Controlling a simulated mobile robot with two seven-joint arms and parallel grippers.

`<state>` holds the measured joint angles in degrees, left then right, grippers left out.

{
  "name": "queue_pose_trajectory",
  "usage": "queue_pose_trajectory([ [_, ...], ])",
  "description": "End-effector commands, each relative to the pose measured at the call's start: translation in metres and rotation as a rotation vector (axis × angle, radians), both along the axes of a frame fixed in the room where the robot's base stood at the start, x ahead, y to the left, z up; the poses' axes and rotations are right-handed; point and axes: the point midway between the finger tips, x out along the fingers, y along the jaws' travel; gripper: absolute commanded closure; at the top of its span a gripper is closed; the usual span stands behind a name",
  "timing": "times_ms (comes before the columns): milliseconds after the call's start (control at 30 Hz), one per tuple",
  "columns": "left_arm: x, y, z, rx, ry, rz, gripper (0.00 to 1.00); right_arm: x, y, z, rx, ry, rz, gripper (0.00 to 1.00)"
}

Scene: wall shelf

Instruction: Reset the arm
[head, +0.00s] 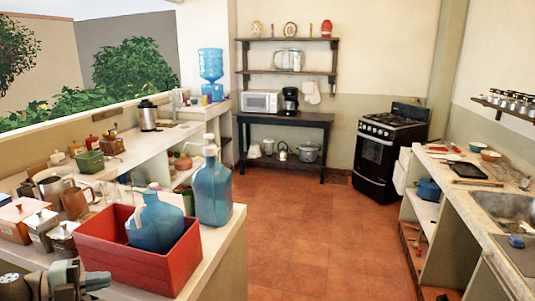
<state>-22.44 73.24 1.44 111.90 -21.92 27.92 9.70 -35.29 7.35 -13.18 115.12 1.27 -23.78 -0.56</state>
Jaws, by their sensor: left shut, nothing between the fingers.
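My left gripper (97,281) shows at the bottom left corner, low in front of the near counter. It is shut and empty, and part of my left arm is cut off by the picture edge. It is close to the near left side of a red crate (130,263), and I cannot tell the exact gap. My right gripper is not in view.
A blue jug (158,222) stands in the crate, and another jug (212,190) stands behind it on the counter (222,250). Several canisters and pots crowd the left. A wall shelf (285,72), stove (385,150) and sink counter (480,200) surround open tiled floor (310,230).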

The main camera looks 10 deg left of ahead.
Motion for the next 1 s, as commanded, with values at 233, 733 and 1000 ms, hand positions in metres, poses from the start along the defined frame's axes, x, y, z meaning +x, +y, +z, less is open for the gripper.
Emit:
queue_pose_trajectory([
  [233,-0.035,-0.029,-0.091,-0.324,0.179,0.366,1.00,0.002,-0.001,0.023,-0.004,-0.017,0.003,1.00],
  [733,-0.142,-0.192,-0.222,-0.783,0.787,0.922,1.00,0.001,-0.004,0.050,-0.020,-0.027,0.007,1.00],
  [1000,-0.165,-0.246,-0.232,-0.860,0.958,0.995,1.00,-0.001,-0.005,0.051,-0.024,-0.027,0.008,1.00],
])
